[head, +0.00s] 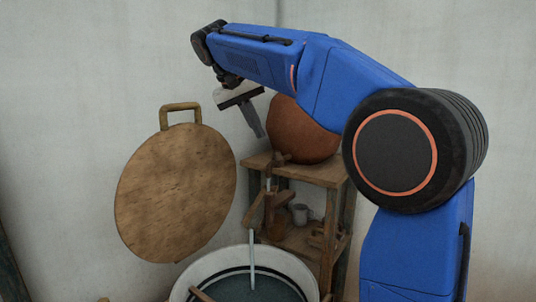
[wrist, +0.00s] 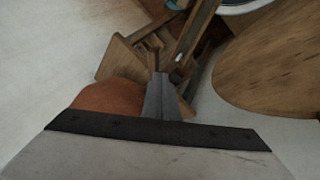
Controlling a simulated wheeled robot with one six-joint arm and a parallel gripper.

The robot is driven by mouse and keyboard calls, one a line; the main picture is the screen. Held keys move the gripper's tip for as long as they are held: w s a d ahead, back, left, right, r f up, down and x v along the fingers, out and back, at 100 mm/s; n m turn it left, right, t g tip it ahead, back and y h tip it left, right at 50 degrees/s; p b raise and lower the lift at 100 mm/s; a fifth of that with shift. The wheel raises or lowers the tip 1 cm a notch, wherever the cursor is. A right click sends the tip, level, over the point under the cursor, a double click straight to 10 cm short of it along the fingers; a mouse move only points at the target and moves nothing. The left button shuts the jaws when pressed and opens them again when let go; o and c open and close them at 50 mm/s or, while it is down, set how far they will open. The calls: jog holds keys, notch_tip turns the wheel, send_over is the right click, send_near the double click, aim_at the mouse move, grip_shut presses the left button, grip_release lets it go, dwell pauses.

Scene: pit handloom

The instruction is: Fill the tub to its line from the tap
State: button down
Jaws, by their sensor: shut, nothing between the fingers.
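The pale tub (head: 190,277) stands at the bottom of the head view, with its front cut off. A dark line (head: 215,277) runs around its inner wall. Dark water (head: 238,288) lies in it, seemingly a little below that line. A thin pale stream (head: 252,258) falls into it from the wooden spout (head: 256,211) below the clay pot (head: 300,128). The small tap at the pot's base (head: 281,158) is hard to make out. My gripper (head: 260,133) is shut and empty, pointing down beside the pot. In the wrist view its fingers (wrist: 157,78) show above the stand.
A round wooden lid (head: 178,190) with a handle is upright at the left, by the wall. Open space lies between lid and gripper.

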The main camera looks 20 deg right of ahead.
aim_at(279, 157)
jog(key=x, duration=0.9)
jog(key=shift+t+h, duration=0.3)
dwell(0.4)
jog(key=shift+s+d+n+t+y, duration=0.2)
jog(key=shift+s+d+n+t, duration=0.25)
jog(key=shift+n, duration=0.25)
jog(key=shift+s+d+n+t+y, duration=0.2)
jog(key=shift+d+n+t, duration=0.15)
jog(key=shift+d+n, duration=0.3)
jog(key=d+n, duration=0.1)
jog(key=d+n+t+y, duration=0.1)
jog(key=n, duration=0.1)
jog(key=shift+s+d, duration=0.1)
jog(key=shift+s, duration=0.2)
jog(key=shift+d, duration=1.65)
jog(key=s+d+v, duration=0.1)
jog(key=v, duration=0.8)
jog(key=shift+s+d+r, duration=0.2)
jog(key=shift+d+r, duration=0.1)
jog(key=shift+r, duration=0.1)
